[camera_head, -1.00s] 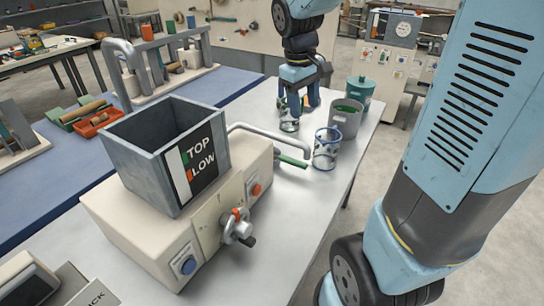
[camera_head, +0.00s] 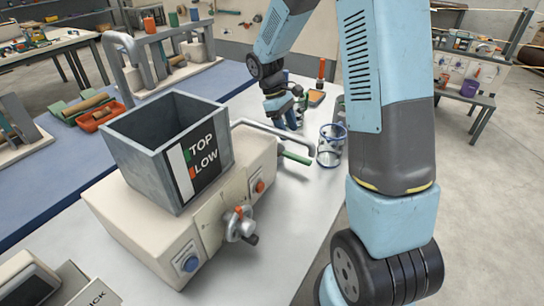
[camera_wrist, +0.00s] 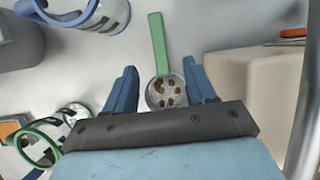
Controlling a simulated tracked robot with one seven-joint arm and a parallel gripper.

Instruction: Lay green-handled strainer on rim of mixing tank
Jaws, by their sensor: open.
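The green-handled strainer (camera_wrist: 158,45) lies on the metal table in the wrist view, its round bowl with brown bits between my fingers in the picture. Its green handle also shows in the head view (camera_head: 296,158), beside the machine; the bowl is hidden there. My gripper (camera_wrist: 160,68) is open, with one blue finger on each side of the strainer and nothing gripped. In the head view my gripper (camera_head: 283,112) is low over the table behind the bent pipe. Its height above the strainer is hard to tell. The mixing tank (camera_head: 146,165) is a grey open-topped box marked TOP and LOW, apart from the strainer.
A bent metal pipe (camera_head: 268,128) reaches from the machine base (camera_head: 150,240) over the table. A blue-rimmed jar (camera_head: 331,147) stands right of the strainer. A green-rimmed jar (camera_wrist: 45,140) is at left in the wrist view. The table front (camera_head: 290,215) is clear.

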